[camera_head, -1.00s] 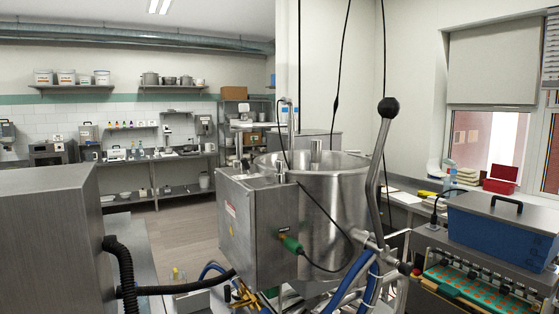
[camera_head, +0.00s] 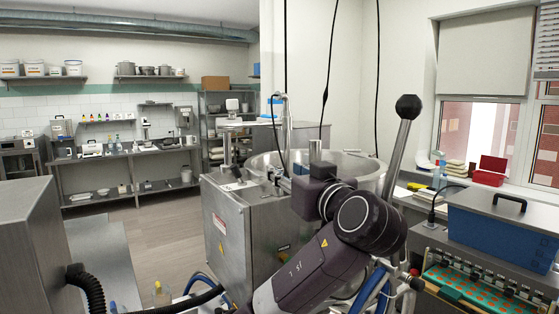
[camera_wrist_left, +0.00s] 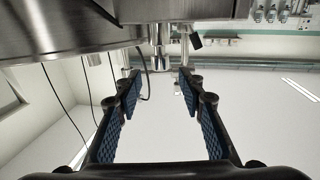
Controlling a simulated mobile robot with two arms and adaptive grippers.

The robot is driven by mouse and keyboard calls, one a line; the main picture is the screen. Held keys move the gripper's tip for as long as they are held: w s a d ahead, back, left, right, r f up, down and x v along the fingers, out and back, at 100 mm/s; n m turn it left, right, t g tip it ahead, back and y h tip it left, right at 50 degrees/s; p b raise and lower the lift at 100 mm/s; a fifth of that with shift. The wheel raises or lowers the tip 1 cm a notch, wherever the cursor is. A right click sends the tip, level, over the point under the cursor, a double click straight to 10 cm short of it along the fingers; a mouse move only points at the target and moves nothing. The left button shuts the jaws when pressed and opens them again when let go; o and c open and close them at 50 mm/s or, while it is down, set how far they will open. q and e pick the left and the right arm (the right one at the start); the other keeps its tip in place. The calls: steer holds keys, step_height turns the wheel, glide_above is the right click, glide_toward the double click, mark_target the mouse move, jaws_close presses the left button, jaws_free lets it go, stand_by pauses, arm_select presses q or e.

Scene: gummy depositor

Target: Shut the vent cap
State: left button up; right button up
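The steel kettle (camera_head: 352,162) stands in the middle of the head view, with a steel box (camera_head: 240,228) on its left side. Small metal fittings stand on top of the box; I cannot tell for sure which is the vent cap. My left gripper (camera_head: 281,182) is over the box's top near the kettle rim, partly hidden by my own wrist. In the left wrist view, which is upside down, the left gripper (camera_wrist_left: 160,88) is open with nothing between its blue pads. A short metal cylinder (camera_wrist_left: 159,60) and a small dark tilted piece (camera_wrist_left: 196,41) lie ahead of it. My right gripper is not in view.
A steel lever with a black knob (camera_head: 408,107) rises right of my arm. A blue bin (camera_head: 502,229) sits on the machine at the right. Cables hang over the kettle. A steel cabinet (camera_head: 30,245) stands at the left; open floor (camera_head: 150,228) lies behind it.

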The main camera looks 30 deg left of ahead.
mark_target(278, 168)
arm_select(q)
steer(key=p+x, duration=0.1)
steer(key=x, duration=0.2)
steer(key=shift+w+a+f, duration=0.1)
steer(key=shift+a, duration=0.15)
steer(key=shift+w+a+f, duration=0.3)
steer(key=shift+w+a, duration=0.25)
steer(key=shift+a, duration=0.35)
steer(key=shift+s+d, duration=0.1)
steer(key=shift+d, duration=0.05)
steer(key=shift+d+r, duration=0.1)
steer(key=shift+d, duration=0.05)
steer(key=c, duration=0.5)
jaws_close()
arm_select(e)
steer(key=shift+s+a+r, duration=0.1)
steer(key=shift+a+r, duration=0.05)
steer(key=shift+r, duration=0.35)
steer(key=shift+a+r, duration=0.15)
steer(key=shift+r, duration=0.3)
